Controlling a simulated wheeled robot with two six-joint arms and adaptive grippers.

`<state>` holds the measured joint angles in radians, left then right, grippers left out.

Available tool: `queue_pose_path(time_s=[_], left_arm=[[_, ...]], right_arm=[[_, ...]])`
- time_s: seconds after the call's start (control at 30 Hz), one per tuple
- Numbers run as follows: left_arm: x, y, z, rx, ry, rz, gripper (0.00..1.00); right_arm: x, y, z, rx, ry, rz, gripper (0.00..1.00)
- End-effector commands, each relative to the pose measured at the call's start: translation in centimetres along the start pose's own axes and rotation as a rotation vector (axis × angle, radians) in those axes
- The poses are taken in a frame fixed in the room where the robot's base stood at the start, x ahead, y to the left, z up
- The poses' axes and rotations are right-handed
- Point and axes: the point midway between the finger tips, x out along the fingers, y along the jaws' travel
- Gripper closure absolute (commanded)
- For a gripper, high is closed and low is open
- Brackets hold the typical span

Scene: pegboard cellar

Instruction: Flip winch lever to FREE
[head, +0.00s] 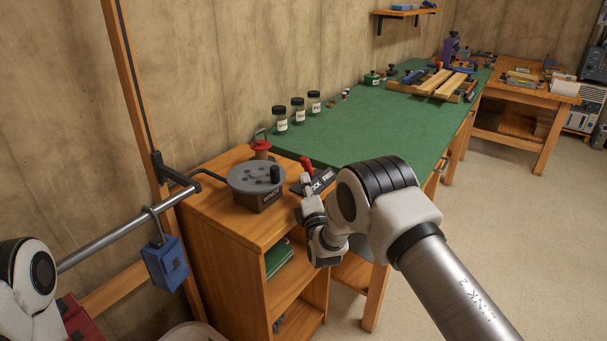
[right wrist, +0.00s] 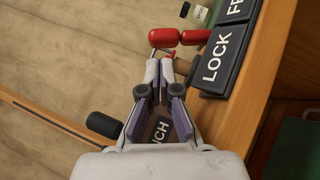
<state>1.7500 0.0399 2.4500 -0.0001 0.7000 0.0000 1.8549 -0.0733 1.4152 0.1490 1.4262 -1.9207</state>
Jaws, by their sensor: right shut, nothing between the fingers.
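The winch (head: 250,182) is a grey disc with a black knob on a dark labelled base, on top of a wooden cabinet. Beside it is a dark plate (head: 326,178) marked LOCK and FREE; the plate also shows in the right wrist view (right wrist: 216,62). A red lever (head: 307,165) stands at the plate; its red grip (right wrist: 163,38) lies just beyond my fingertips in the wrist view. I cannot tell its exact setting. My right gripper (right wrist: 159,68) is shut and empty, close to the lever; contact is unclear. My left gripper is out of view.
A green-topped bench (head: 370,125) runs behind the cabinet (head: 262,232), with several jars along the wall side. A metal bar (head: 110,235) with a hanging blue padlock (head: 165,262) is at the left. Open floor lies to the right.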

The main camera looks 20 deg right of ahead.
Motion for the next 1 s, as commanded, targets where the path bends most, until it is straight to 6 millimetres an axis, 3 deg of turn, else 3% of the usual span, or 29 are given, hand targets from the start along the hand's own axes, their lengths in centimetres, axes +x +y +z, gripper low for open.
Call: queue_pose_path(time_s=[0.23, 1.0], left_arm=[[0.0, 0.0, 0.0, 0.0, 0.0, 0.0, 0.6], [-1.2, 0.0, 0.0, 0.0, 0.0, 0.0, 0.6]], right_arm=[[2.9, 0.0, 0.1, 0.0, -0.001, 0.0, 1.0], [3.6, 0.7, 0.7, 0.08, -0.001, -0.08, 1.0]])
